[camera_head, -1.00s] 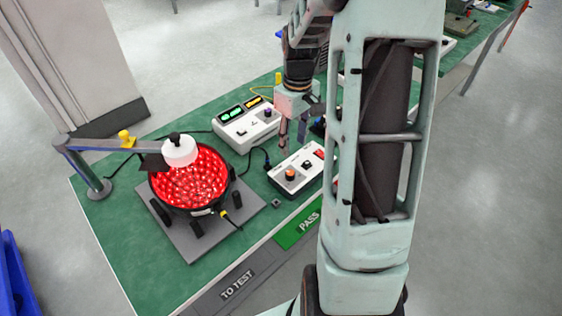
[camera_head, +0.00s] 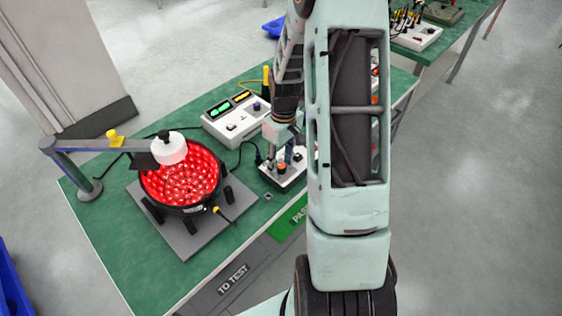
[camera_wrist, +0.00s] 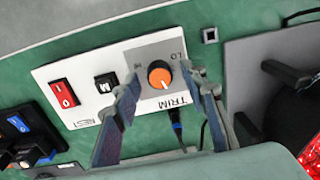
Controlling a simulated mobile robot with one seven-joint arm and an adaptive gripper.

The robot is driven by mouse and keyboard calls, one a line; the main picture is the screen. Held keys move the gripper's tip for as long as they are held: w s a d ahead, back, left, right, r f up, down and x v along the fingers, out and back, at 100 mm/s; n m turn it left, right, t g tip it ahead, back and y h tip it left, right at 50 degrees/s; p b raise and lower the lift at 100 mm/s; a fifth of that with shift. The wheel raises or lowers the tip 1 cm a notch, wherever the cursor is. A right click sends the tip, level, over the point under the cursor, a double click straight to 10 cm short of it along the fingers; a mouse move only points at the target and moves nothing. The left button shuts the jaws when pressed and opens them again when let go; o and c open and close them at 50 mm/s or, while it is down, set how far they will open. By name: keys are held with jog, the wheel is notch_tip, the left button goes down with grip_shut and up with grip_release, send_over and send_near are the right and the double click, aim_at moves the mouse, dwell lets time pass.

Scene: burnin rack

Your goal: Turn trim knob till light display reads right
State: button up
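My gripper (camera_wrist: 162,88) is open, with one finger on each side of the knob in the wrist view; contact cannot be told. In the head view my gripper (camera_head: 279,162) is over the control box (camera_head: 283,185) and hides the knob. The light meter (camera_head: 236,119) has a green display (camera_head: 221,110) and a yellow one (camera_head: 242,97); their digits are too small to read.
A ring light (camera_head: 181,188) glows red on a grey plate (camera_head: 188,240), under a white sensor head (camera_head: 168,149) on a post arm. A green PASS area (camera_head: 290,218) and a grey TO TEST strip (camera_head: 226,290) line the front edge. Cables cross the table.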

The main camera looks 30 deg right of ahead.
grip_shut()
jog(key=shift+m, duration=0.4)
jog(key=m+b, duration=0.1)
jog(key=m, duration=0.1)
jog(key=shift+m+b, duration=0.75)
jog(key=shift+m, duration=1.15)
jog(key=shift+d, duration=0.1)
grip_release()
